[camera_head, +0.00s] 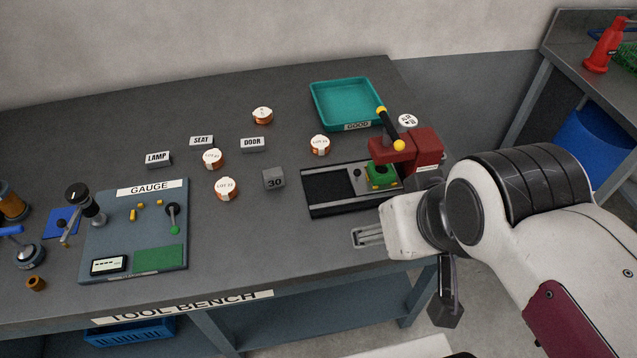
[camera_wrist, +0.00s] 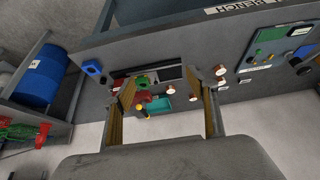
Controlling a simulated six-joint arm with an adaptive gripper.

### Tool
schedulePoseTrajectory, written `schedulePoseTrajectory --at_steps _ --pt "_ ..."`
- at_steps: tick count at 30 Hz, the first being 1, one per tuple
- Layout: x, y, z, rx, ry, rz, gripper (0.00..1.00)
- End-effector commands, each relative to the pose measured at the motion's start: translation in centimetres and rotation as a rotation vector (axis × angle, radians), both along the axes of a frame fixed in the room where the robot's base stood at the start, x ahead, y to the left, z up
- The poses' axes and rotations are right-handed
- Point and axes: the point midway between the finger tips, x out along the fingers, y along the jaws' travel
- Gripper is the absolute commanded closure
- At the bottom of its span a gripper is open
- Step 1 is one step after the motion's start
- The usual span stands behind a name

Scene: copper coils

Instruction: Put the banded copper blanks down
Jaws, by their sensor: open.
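Several squat copper blanks with white tops and bands stand on the grey bench: one at the back (camera_head: 263,115), one near the green tray (camera_head: 320,145), one by the SEAT sign (camera_head: 212,159) and one marked LOT (camera_head: 227,188). Some show small in the wrist view, one of them right of the fingers (camera_wrist: 221,71). A white-topped piece (camera_head: 408,121) sits behind the red press; I cannot tell if it is a blank. My gripper (camera_wrist: 160,78) is open and empty, its two fingers wide apart above the bench.
The green GOOD tray (camera_head: 347,82) looks empty. A red press (camera_head: 405,150) with a black and yellow lever stands at the bench's right. A grey block marked 30 (camera_head: 274,179), small signs and a gauge board (camera_head: 118,255) occupy the middle and left.

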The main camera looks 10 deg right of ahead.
Motion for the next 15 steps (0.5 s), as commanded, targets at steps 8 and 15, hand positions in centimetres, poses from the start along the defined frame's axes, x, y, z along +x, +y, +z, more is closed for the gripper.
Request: schedulePoseTrajectory --at_steps 8,15 --pt "1.1 0.7 0.3 0.038 -0.013 -0.025 0.42" --pt "5.3 3.4 1.3 0.187 -0.054 -0.131 0.42"
